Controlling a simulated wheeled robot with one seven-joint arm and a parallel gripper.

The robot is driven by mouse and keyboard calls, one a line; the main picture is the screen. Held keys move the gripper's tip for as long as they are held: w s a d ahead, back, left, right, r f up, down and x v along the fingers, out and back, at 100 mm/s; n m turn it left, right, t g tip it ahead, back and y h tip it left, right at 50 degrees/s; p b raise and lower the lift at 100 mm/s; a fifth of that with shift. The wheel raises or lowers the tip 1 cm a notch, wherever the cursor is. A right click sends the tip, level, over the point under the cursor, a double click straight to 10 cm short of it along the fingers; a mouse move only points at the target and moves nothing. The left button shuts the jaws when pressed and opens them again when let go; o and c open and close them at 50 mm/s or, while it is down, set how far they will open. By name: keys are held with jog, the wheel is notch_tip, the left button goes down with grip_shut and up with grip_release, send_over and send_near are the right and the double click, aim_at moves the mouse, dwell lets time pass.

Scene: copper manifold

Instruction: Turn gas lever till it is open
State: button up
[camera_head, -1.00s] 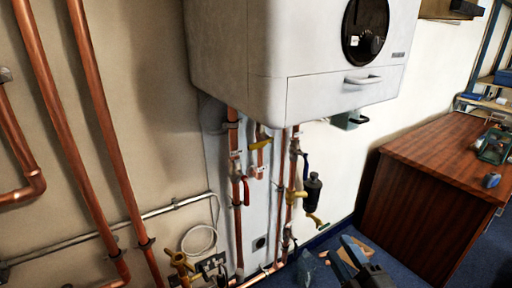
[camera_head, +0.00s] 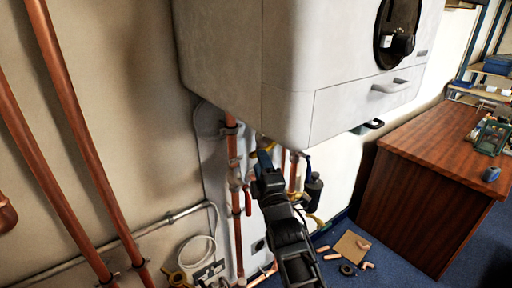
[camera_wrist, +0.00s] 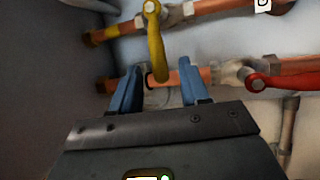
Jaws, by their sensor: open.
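A yellow lever (camera_wrist: 156,52) on a valve shows in the wrist view. Its handle points down in that picture, and its lower end lies in the gap between the two blue fingers. My gripper (camera_wrist: 158,84) is open, with a finger on either side of the handle's end; whether either touches it I cannot tell. In the head view my gripper (camera_head: 262,157) is under the boiler in front of the copper pipes and mostly hides the yellow lever. Nothing is held.
A red lever (camera_wrist: 286,83) sits right of the yellow one; it also shows in the head view (camera_head: 248,200). The white boiler (camera_head: 300,70) overhangs close above my gripper. Copper pipes (camera_head: 85,150) run along the left wall. A wooden desk (camera_head: 425,190) stands right.

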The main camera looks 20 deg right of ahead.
jog(key=p+x, duration=0.1)
jog(key=x, duration=0.5)
jog(key=shift+w, duration=0.1)
grip_shut()
dwell(0.4)
